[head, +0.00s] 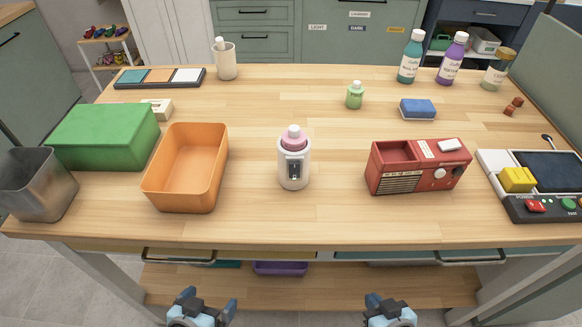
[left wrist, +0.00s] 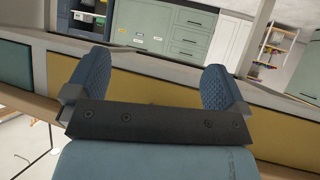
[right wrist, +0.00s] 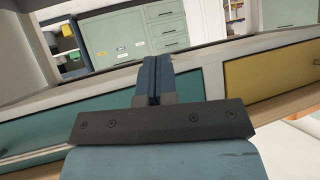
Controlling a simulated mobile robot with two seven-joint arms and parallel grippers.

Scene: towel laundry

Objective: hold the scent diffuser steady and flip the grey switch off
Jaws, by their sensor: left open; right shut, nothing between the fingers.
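The scent diffuser (head: 293,166) stands upright near the middle of the table, a white cylinder with a pink top. On its front is a dark panel with a small grey switch (head: 294,171); its on or off position is too small to tell. My left gripper (head: 209,301) is open and empty, below and in front of the table's front edge, left of the diffuser. My right gripper (head: 385,298) is shut with nothing in it, also in front of the table edge, right of the diffuser. Neither touches the diffuser. The wrist views show drawer fronts, not the diffuser.
An orange bin (head: 186,168) stands left of the diffuser and a red radio-like box (head: 418,167) right of it. A small green bottle (head: 355,96) stands behind. The table (head: 330,214) is clear around the diffuser. Its front edge and drawers lie between my grippers and the tabletop.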

